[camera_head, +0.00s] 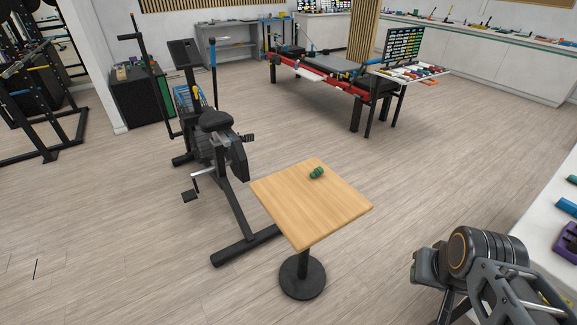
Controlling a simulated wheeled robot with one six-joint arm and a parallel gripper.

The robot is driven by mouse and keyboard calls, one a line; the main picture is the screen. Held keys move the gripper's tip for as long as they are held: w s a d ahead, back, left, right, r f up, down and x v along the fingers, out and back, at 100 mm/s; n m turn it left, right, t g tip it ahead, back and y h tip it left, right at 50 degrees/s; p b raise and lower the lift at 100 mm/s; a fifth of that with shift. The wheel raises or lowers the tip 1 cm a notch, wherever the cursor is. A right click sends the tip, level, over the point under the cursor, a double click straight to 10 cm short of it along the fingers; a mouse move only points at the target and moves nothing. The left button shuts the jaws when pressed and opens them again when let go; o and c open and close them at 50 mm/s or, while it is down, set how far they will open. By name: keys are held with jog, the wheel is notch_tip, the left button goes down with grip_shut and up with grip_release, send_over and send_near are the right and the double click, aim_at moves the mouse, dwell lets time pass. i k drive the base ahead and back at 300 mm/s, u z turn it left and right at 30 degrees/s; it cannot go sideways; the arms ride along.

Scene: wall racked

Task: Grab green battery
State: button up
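A small dark green object (317,173) lies on the square wooden top of a small pedestal table (292,215), near the back edge. It looks like two short rounded parts side by side. It is too small to tell for sure that it is the green battery. Another green item (572,180) lies on the white counter at the right edge, partly cut off by the frame. My gripper is not in view.
An exercise bike (222,140) stands close to the table's left side. Dark adjustable weights (485,250) on a stand fill the lower right, beside the white counter (545,190). A massage-type bench (325,75) stands behind. The floor between table and bench is clear.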

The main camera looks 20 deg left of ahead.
aim_at(319, 171)
jog(key=u, duration=0.9)
jog(key=i, duration=0.85)
jog(key=u, duration=1.1)
jog(key=i, duration=0.2)
jog(key=u, duration=0.3)
